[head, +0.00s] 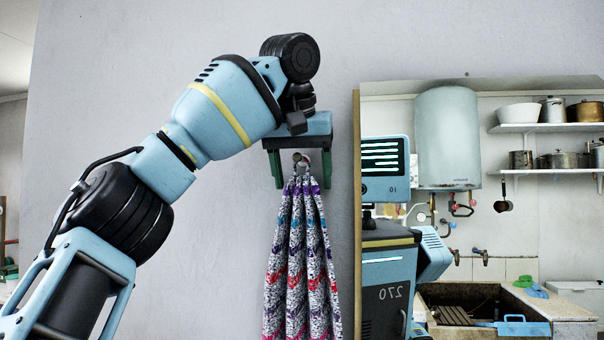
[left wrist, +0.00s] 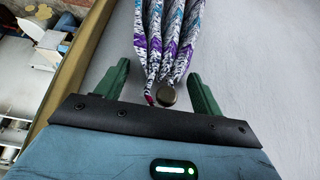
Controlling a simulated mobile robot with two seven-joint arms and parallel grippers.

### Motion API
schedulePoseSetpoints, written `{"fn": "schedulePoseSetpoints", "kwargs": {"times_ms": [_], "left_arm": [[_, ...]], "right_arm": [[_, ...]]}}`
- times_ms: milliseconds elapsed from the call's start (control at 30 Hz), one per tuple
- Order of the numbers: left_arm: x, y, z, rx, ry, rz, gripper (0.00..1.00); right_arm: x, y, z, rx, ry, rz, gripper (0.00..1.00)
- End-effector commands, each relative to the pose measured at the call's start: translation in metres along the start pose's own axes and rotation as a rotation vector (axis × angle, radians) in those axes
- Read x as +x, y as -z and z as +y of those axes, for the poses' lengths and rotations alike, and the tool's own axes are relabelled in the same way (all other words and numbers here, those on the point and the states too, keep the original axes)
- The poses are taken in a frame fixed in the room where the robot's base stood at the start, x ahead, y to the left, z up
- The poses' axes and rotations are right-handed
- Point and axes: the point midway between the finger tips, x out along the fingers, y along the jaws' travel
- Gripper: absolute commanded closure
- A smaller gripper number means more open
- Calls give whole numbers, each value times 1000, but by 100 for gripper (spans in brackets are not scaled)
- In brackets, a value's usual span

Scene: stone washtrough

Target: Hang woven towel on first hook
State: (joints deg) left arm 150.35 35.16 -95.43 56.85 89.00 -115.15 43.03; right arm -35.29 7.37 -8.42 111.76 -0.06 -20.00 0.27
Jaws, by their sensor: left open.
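The woven towel (head: 300,265) is white and black with red, purple and blue bands. It hangs in gathered folds down the grey wall, its top at a round metal hook (head: 301,158). My left gripper (head: 300,178) is open above it, with one green finger on each side of the towel's gathered top. In the left wrist view the towel (left wrist: 172,35) and the hook's round end (left wrist: 167,95) lie between the spread fingers, with a gap on each side. The towel's loop is too small to make out clearly. My right gripper is not in view.
A wood-framed mirror (head: 357,220) is just right of the towel. It reflects my body, a water heater (head: 447,138), shelves with pots and a stone washtrough (head: 480,300). The wall left of the towel is bare. The frame's edge (left wrist: 75,60) also shows in the left wrist view.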

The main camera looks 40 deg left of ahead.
Motion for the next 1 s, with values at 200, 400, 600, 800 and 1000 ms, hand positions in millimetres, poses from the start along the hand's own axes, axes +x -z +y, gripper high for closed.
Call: {"fn": "schedulePoseSetpoints", "kwargs": {"times_ms": [200,400,600,800,1000], "left_arm": [[-27,0,0,-4,0,6,32],[-52,2,4,-3,1,3,32],[-68,3,4,-1,2,-2,32],[-77,3,4,-1,-1,0,32],[-78,3,4,0,-1,0,32]], "right_arm": [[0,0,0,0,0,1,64],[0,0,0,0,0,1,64],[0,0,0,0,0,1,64],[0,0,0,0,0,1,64],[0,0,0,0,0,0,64]]}}
